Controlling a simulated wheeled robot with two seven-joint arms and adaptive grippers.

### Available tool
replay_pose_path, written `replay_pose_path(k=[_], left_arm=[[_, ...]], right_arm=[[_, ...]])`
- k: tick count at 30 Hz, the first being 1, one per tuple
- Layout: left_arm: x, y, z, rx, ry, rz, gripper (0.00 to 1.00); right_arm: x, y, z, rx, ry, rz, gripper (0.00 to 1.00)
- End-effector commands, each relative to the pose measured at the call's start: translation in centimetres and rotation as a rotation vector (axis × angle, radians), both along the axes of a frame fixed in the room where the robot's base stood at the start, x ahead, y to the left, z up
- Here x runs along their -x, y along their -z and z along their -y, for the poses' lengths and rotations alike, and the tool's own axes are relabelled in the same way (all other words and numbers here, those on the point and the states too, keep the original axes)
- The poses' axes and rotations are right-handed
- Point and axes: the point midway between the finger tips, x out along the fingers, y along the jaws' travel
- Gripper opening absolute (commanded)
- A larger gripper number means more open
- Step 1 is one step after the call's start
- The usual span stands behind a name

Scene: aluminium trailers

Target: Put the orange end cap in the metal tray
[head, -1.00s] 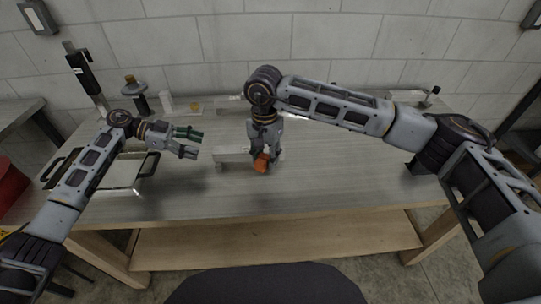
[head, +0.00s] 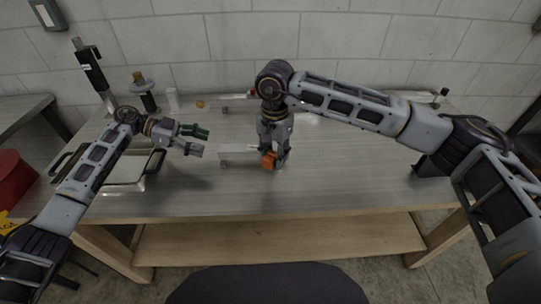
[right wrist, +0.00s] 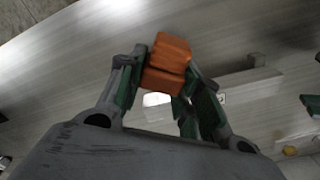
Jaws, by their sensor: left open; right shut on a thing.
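The orange end cap (head: 268,158) is held between the fingers of my right gripper (head: 273,160), near the middle of the table. In the right wrist view the end cap (right wrist: 167,62) is a blocky orange piece pinched between the fingertips. The metal tray (head: 128,170) lies on the left part of the table, partly hidden behind my left arm. My left gripper (head: 200,141) is open and empty, to the right of the tray and above the table.
A light metal bar (head: 238,155) lies beside my right gripper; it also shows in the right wrist view (right wrist: 240,86). The table front (head: 330,190) is clear.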

Motion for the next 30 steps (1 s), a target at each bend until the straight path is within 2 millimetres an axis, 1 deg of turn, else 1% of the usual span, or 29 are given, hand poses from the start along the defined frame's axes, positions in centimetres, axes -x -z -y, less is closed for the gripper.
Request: replay_pose_path(k=[30], left_arm=[[0.0,0.0,0.0,0.0,0.0,0.0,0.61]], right_arm=[[5.2,-8.8,6.9,0.0,0.522,0.001,0.12]])
